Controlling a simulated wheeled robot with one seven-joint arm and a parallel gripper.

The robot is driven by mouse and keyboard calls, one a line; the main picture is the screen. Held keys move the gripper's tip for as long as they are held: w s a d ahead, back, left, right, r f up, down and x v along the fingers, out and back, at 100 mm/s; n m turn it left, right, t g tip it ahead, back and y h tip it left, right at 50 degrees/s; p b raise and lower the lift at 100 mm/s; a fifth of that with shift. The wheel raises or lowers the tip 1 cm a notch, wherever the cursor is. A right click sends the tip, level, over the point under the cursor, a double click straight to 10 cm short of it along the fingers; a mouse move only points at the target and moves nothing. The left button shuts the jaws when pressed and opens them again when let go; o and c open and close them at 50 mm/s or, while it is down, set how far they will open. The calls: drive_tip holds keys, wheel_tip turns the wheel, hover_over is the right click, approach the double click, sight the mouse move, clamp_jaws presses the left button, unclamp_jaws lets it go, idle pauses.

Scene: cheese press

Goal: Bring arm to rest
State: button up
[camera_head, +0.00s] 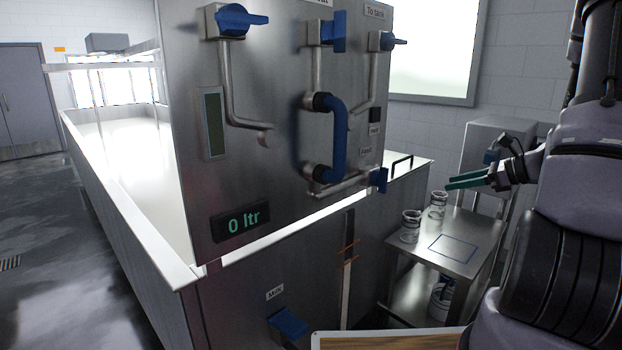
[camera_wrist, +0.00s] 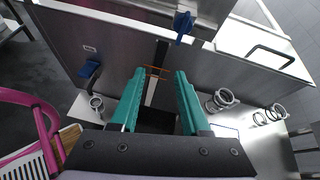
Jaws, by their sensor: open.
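My gripper (camera_head: 449,182) is at the right of the head view, raised in front of the steel press and above the small steel side table (camera_head: 466,262). Its two green fingers are apart with nothing between them. In the wrist view, my gripper (camera_wrist: 160,71) also shows open and empty, with the steel front and a dark vertical slot with orange marks beyond the fingertips. My arm comes in from the right edge of the head view.
Glass jars (camera_head: 411,226) stand on the side table. The steel panel (camera_head: 270,120) carries blue valves, pipes and a "0 ltr" display. A blue lever (camera_head: 287,323) sits low on the front. A pink-handled item (camera_wrist: 38,112) is at the wrist view's left. Floor at left is clear.

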drive_tip(key=s+a+r+n+h, duration=0.4)
drive_tip(key=s+a+r+n, duration=0.2)
drive_tip(key=s+r+n, duration=0.3)
drive_tip(key=s+a+r+n+g+h, duration=0.1)
drive_tip(key=s+a+r+n+h, duration=0.2)
drive_tip(key=s+a+r+n, duration=0.4)
drive_tip(key=s+r+n, duration=0.3)
drive_tip(key=n, duration=0.1)
drive_tip(key=shift+a+r+n+h, duration=0.25)
drive_tip(key=shift+r+n+h, duration=0.05)
drive_tip(key=shift+r+h, duration=0.1)
drive_tip(key=shift+s, duration=0.1)
idle(0.5)
